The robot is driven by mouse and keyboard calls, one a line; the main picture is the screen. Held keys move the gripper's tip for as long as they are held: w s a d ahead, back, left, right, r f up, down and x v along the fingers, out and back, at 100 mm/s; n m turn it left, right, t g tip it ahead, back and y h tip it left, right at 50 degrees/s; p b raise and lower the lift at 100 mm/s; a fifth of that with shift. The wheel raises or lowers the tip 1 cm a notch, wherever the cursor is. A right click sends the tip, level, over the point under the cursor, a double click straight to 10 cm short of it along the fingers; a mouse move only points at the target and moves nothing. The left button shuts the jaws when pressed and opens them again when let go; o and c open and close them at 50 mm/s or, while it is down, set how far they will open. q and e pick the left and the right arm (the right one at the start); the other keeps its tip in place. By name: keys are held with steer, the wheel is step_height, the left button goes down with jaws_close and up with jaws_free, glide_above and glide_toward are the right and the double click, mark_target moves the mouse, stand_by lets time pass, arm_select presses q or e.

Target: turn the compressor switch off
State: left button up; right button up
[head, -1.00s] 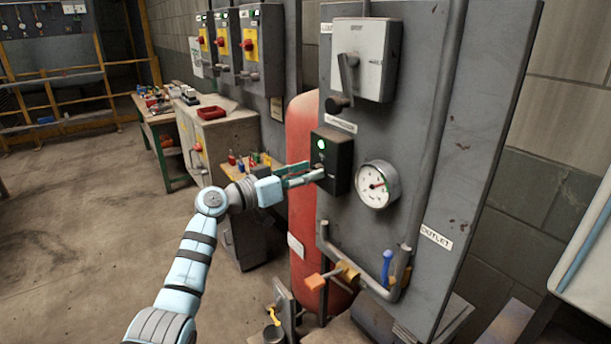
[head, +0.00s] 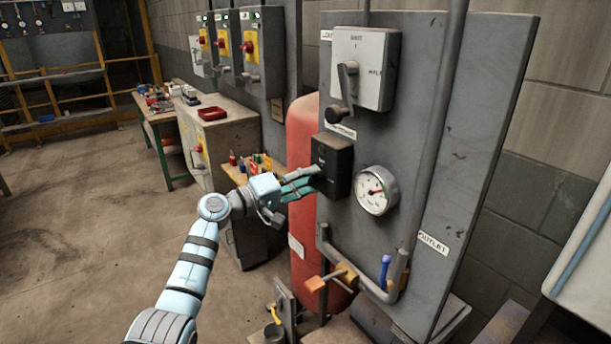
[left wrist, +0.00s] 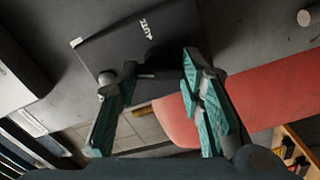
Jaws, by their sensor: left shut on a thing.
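The compressor switch is a small black box (head: 340,160) on the grey panel, under a white label and left of a round gauge. No green light shows on the box. My left gripper (head: 312,178) is at the front of the box, its fingers rolled over to a slant. In the left wrist view the switch box (left wrist: 110,50) carries upside-down white lettering. There my left gripper (left wrist: 160,68) has its teal-padded fingers on either side of the dark switch knob (left wrist: 165,58), shut on it. The finger contact is partly hidden. My right gripper is not in view.
A grey isolator with a lever (head: 362,70) sits above the switch box. The pressure gauge (head: 376,190) is close on its right. Pipes and an outlet valve with a blue handle (head: 385,272) are below. A red tank (head: 301,130) stands behind the panel's left edge.

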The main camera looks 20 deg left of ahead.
arm_select(q)
steer(key=shift+n+p, duration=0.85)
steer(key=shift+n, duration=1.25)
steer(key=o, duration=1.2)
steer(key=shift+c, duration=0.2)
steer(key=v, duration=1.2)
